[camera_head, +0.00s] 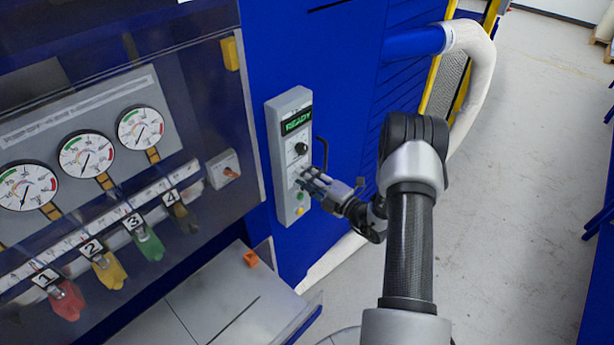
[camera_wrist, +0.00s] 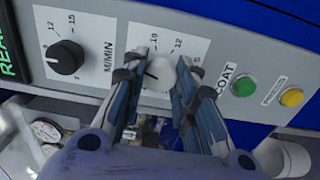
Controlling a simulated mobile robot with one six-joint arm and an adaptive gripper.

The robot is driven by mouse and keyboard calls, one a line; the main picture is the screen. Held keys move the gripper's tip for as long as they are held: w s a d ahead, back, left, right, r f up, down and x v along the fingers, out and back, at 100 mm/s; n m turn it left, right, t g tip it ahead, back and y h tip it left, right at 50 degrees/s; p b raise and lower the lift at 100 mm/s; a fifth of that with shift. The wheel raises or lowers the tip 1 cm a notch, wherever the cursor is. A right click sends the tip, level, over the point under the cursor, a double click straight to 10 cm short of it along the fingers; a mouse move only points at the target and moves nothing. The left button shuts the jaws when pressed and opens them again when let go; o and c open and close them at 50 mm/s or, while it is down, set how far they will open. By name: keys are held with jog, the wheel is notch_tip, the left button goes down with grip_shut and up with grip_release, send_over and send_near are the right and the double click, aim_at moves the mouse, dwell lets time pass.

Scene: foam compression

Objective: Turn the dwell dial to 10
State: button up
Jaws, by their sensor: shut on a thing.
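The dwell dial, a pale round knob (camera_wrist: 160,74), sits on the grey control panel between my fingers in the wrist view. My gripper (camera_wrist: 163,77) is shut on it, one finger on each side. Printed numbers show around the knob, among them what looks like 10 and a 12. A dark mark shows near the knob's left side, but the fingers hide part of the scale and I cannot tell the exact setting. In the head view my gripper (camera_head: 306,181) is at the middle of the panel (camera_head: 287,207), and the knob is hidden there.
A black M/MIN dial (camera_wrist: 66,57) is beside the held knob. On the other side are a green COAT button (camera_wrist: 244,86) and a yellow button (camera_wrist: 291,97). A green READY display (camera_head: 297,121) tops the panel. A black bent handle (camera_head: 322,152) stands close right.

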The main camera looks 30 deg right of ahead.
jog(key=shift+m+p, duration=0.9)
jog(key=shift+m, duration=4)
jog(key=o, duration=1.1)
jog(key=v, duration=1.2)
